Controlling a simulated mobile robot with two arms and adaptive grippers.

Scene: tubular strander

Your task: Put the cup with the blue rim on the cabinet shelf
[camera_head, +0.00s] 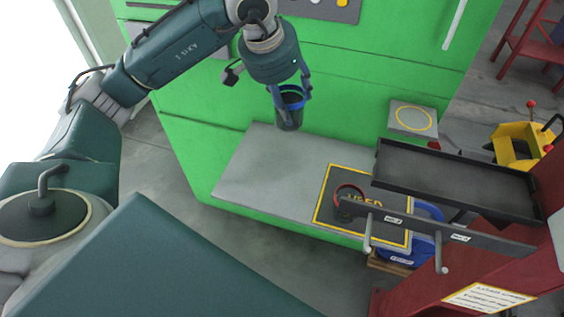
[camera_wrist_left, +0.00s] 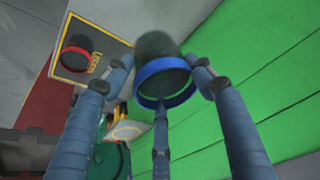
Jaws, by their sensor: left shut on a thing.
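The dark cup with the blue rim (camera_head: 289,119) is in my left gripper (camera_head: 291,95), which is shut on it. In the left wrist view the cup (camera_wrist_left: 157,47) sits between the fingers (camera_wrist_left: 165,78), its blue rim towards the camera. In the head view it appears upright over the back of the grey shelf (camera_head: 265,172) of the green cabinet (camera_head: 340,100). I cannot tell whether its base touches the shelf. My right gripper is not in view.
A dark cup with a red rim (camera_head: 349,201) stands on the dark, yellow-edged mat marked USED (camera_head: 328,212). A black tray (camera_head: 455,183) on a red frame overhangs the right side. A grey block with a yellow ring (camera_head: 412,120) is behind it. The shelf's left part is bare.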

